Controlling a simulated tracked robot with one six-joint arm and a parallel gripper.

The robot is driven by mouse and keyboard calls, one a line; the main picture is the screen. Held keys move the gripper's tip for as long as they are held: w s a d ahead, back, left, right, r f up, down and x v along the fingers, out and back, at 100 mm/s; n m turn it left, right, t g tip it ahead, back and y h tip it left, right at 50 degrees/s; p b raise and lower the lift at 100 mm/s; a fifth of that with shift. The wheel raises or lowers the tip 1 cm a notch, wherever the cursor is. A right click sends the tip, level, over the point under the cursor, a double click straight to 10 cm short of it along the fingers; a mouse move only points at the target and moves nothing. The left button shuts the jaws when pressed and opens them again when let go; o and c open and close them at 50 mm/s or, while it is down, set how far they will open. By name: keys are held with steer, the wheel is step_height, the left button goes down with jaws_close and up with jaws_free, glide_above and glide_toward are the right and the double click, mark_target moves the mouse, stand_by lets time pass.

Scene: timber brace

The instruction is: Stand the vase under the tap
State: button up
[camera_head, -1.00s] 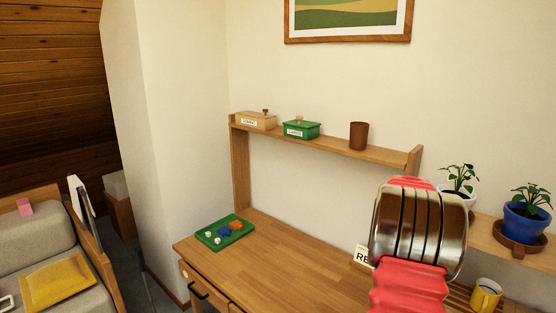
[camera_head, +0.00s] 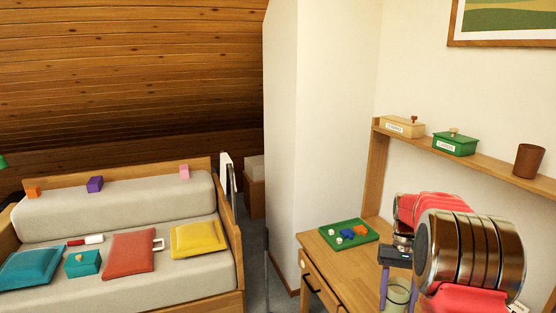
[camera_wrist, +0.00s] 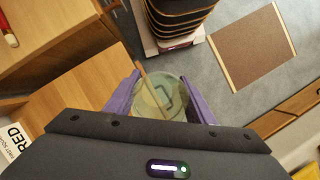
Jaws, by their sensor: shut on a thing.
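A clear, greenish glass vase (camera_head: 398,292) is between the purple fingers of my gripper (camera_head: 398,290), at the lower right of the head view. The vase (camera_wrist: 160,95) also shows in the wrist view, where the purple fingers of my gripper (camera_wrist: 159,98) press on it from both sides. My gripper is shut on the vase beside the desk top. The picture's bottom edge cuts off the vase's lower part in the head view. No tap is in view.
The wooden desk (camera_head: 330,262) carries a green tray (camera_head: 349,235) with small pieces. A shelf (camera_head: 480,163) above holds two boxes and a brown cup (camera_head: 528,160). A sofa (camera_head: 130,290) with cushions stands at left. A wall corner (camera_head: 315,130) juts out between.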

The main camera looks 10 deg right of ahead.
steer(key=w+a+f+n+h, duration=0.1)
steer(key=w+a+n, duration=0.1)
steer(key=a, duration=1)
steer(key=w+a+f+n, duration=0.2)
steer(key=w+a, duration=0.2)
steer(key=a, duration=0.8)
steer(key=shift+w+a+n+h, duration=0.25)
steer(key=shift+w+n+h, duration=0.1)
steer(key=shift+n+h, duration=0.05)
steer(key=shift+s+f, duration=0.1)
